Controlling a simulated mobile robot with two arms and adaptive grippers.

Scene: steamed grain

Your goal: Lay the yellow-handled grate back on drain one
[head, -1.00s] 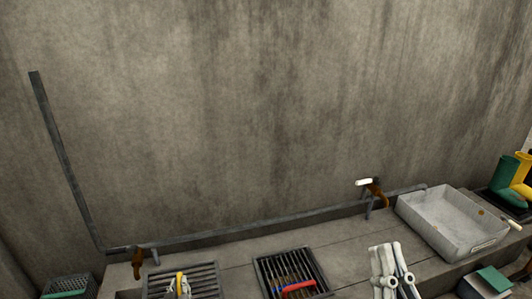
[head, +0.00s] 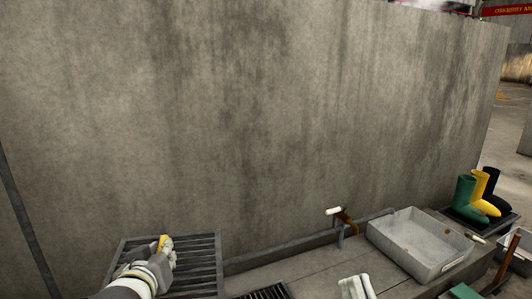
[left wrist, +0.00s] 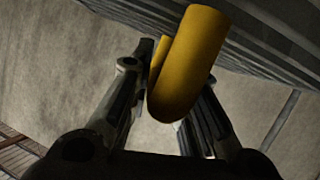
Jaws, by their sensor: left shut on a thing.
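The dark slatted grate (head: 200,280) with a yellow handle (head: 166,243) is at lower left in the head view, raised and tilted. My left gripper (head: 158,259) is shut on the yellow handle. In the left wrist view, the handle (left wrist: 187,65) sits between the two fingers, with the grate's bars (left wrist: 270,40) beyond it. Drain one cannot be made out; the grate and my arm cover that area.
A second dark grate (head: 265,293) shows at the bottom edge. A pale basin (head: 418,246) stands on the concrete counter (head: 318,268) to the right, near a brown tap (head: 346,221). Boots (head: 480,195) stand beyond.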

